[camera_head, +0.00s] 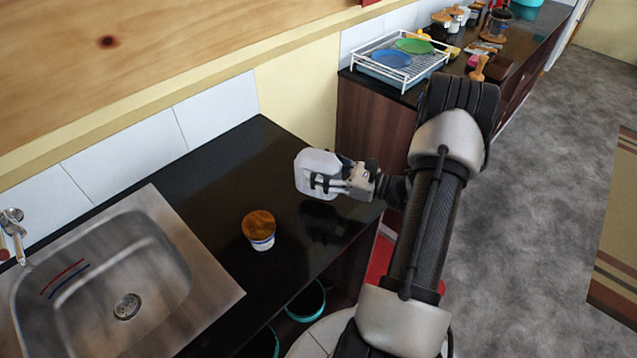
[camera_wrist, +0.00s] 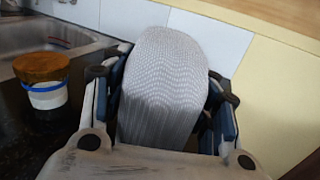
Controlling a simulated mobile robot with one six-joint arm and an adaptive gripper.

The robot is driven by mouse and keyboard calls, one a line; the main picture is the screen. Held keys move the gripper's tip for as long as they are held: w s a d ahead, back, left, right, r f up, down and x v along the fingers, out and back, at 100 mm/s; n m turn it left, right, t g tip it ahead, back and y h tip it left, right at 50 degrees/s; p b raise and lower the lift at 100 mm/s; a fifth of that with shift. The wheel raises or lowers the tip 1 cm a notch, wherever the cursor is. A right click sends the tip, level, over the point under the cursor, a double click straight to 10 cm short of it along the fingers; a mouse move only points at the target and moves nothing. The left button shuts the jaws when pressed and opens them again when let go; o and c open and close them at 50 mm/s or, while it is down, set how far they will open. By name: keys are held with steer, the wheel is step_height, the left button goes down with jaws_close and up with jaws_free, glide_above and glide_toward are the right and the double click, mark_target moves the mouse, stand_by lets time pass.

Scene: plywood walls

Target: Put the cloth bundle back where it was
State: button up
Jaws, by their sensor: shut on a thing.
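The cloth bundle (camera_head: 315,165) is white and rounded, and my gripper (camera_head: 322,182) is shut on it above the right end of the black counter (camera_head: 268,160). In the wrist view the bundle (camera_wrist: 165,85) shows a fine woven pattern and sits between both fingers of my gripper (camera_wrist: 163,105). A dark shadow lies on the counter below and to the right of the bundle, and the bundle looks raised off the surface. The side of the bundle facing away from the wrist camera is hidden.
A jar with a brown lid (camera_head: 259,229) stands on the counter, also in the wrist view (camera_wrist: 43,82). A steel sink (camera_head: 165,215) is at left. A white dish rack (camera_head: 400,62) with plates stands on the far counter. Tiled wall runs behind. Counter around the jar is clear.

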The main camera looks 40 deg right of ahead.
steer(key=shift+f+b, duration=0.6)
steer(key=shift+f, duration=1.5)
steer(key=shift+f, duration=0.1)
steer(key=o, duration=1.1)
steer(key=p+v, duration=0.1)
steer(key=v, duration=1.1)
steer(key=shift+p, duration=0.3)
